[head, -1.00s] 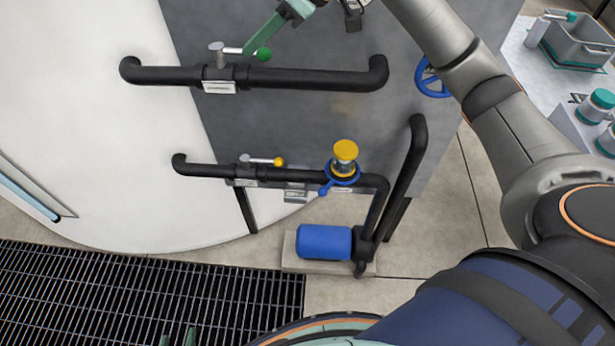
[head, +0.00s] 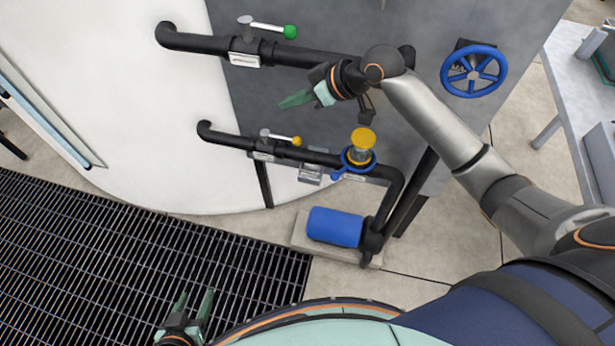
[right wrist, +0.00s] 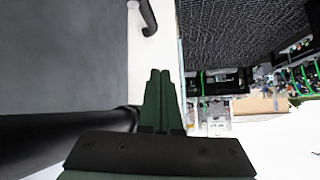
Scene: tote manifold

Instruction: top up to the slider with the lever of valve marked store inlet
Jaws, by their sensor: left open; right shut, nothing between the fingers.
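The upper black pipe (head: 200,43) carries a valve whose lever ends in a green knob (head: 290,31); the lever lies roughly along the pipe. The lower pipe (head: 228,138) has a valve lever with a yellow knob (head: 296,141), also roughly along its pipe. Their label plates, upper (head: 243,60) and lower (head: 263,156), are too small to read. A long gauge strip with blue in it (head: 45,115) runs along the white tank; no slider is clear. My right gripper (head: 282,100) is shut and empty between the pipes; its fingers show in the right wrist view (right wrist: 160,75). My left gripper (head: 196,302) is open over the grating.
A blue handwheel (head: 474,71) is on the grey panel at right. A yellow-capped fitting with a blue ring (head: 359,158) sits on the lower pipe, above a blue motor (head: 335,227). Floor grating (head: 90,240) lies at lower left. A bench (head: 590,120) stands at far right.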

